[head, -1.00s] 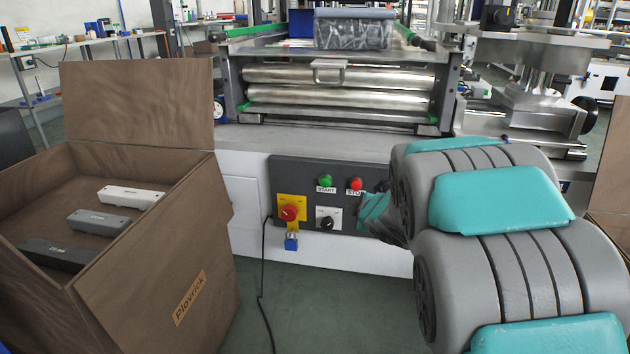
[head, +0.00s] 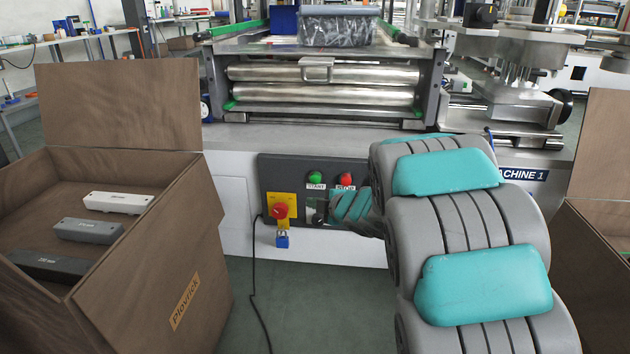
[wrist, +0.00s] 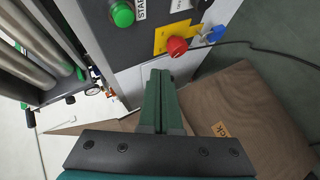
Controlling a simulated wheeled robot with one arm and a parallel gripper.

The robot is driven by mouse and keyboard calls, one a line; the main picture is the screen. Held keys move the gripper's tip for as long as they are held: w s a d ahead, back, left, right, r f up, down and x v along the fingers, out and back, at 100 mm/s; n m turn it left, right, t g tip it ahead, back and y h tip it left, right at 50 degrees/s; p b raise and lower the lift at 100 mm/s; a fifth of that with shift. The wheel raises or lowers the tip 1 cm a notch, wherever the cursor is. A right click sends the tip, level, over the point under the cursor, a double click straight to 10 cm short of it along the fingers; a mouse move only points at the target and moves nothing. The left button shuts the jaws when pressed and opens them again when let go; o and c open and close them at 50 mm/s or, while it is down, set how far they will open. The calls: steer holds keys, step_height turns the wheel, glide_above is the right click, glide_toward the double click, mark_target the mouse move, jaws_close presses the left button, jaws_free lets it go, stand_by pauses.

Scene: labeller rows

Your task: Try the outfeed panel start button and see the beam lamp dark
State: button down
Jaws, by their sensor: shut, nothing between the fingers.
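The dark control panel (head: 268,170) sits low on the machine's white front. Its green START button (head: 316,178) is uncovered and also shows at the top of the wrist view (wrist: 122,13). A red STOP button (head: 346,180) is to its right. Below is a red knob on a yellow plate (head: 281,211), also in the wrist view (wrist: 177,46). My gripper (wrist: 159,76) is shut and empty, apart from the START button. In the head view my wrist is in front of the panel's lower right, partly covering the black selector. I cannot make out a beam lamp.
A blue padlock (head: 282,240) hangs below the yellow plate. A black cable (head: 253,290) runs down to the floor. An open brown box (head: 190,270) with several bars stands at left, another brown box (head: 600,260) at right. Metal rollers (head: 320,94) are above the panel.

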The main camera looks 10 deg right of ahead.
mark_target(318, 183)
steer(key=w+d+p, duration=0.2)
steer(key=w+p, duration=0.2)
steer(key=w, duration=0.3)
steer(key=shift+w+d, duration=0.3)
steer(key=shift+w, duration=0.05)
stand_by(1.8)
steer(key=shift+w+d+p, duration=0.1)
steer(key=shift+w+p, duration=0.25)
steer(key=shift+w+d+p, duration=0.2)
steer(key=shift+w+p, duration=0.25)
steer(key=shift+w, duration=0.05)
stand_by(0.7)
steer(key=shift+s, duration=0.1)
steer(key=shift+s+a+b, duration=0.3)
steer(key=shift+s+b, duration=0.25)
steer(key=shift+s, duration=0.25)
